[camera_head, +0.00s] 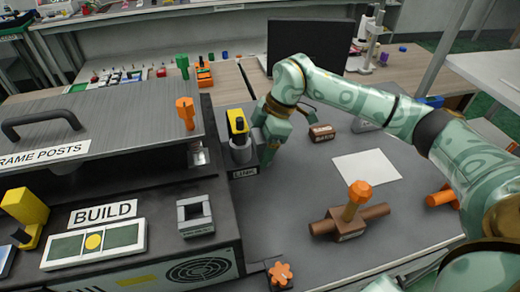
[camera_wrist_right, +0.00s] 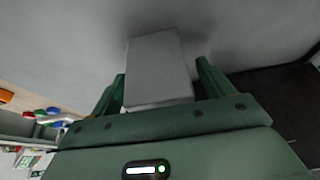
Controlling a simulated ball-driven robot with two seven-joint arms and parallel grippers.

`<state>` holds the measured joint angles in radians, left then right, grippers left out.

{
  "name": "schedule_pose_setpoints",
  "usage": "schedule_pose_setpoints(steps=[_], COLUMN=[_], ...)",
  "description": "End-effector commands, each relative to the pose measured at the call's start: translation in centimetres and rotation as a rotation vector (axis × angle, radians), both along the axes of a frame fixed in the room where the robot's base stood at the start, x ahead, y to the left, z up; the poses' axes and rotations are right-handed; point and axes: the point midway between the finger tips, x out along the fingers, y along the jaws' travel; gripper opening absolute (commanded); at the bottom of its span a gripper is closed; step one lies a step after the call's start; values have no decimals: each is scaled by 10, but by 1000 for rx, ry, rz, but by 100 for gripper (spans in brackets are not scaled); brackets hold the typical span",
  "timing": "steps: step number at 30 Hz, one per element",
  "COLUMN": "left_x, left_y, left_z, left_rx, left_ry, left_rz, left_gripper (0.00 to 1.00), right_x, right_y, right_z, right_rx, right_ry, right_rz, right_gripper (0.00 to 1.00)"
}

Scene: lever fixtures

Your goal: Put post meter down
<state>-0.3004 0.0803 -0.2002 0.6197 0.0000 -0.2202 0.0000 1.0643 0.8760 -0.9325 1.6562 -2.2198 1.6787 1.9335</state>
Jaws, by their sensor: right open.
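I cannot tell for sure which thing is the post meter. A yellow and black upright piece (camera_head: 238,122) stands in a grey round holder (camera_head: 241,152) with a small label in front, in the head view. My right gripper (camera_head: 267,152) is close beside this holder on its right, pointing down. In the right wrist view my right gripper (camera_wrist_right: 160,88) is open, and a plain light grey block (camera_wrist_right: 157,68) shows between its two green fingers. Whether the fingers touch the block cannot be told. My left gripper is not in view.
A dark fixture with a grey lid (camera_head: 110,115) and a BUILD panel (camera_head: 95,243) fills the left. A brown piece with an orange knob (camera_head: 350,213) and a white sheet (camera_head: 367,167) lie on the grey table. A small brown block (camera_head: 322,133) is behind.

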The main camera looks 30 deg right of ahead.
Motion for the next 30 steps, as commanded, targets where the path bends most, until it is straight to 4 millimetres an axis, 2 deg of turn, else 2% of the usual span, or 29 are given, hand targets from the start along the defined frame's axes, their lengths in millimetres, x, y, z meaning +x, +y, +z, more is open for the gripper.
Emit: schedule_pose_setpoints(steps=[2,8,14,16,17,25,30], left_x=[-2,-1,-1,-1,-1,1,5], left_y=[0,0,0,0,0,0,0], left_z=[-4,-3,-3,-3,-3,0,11], left_rx=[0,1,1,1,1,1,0], left_ry=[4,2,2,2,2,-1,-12], left_rz=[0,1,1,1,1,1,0], left_gripper=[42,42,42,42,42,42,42], right_x=[1,1,1,1,1,1,2], right_y=[3,3,3,3,3,3,3], right_z=[-10,-8,-8,-7,-7,-1,23], right_rx=[0,0,0,1,1,0,1], right_ry=[2,-1,-1,-2,-2,-3,-8], right_rz=[1,0,0,-1,-1,0,-1], right_gripper=[80,80,24,23,18,18,18])
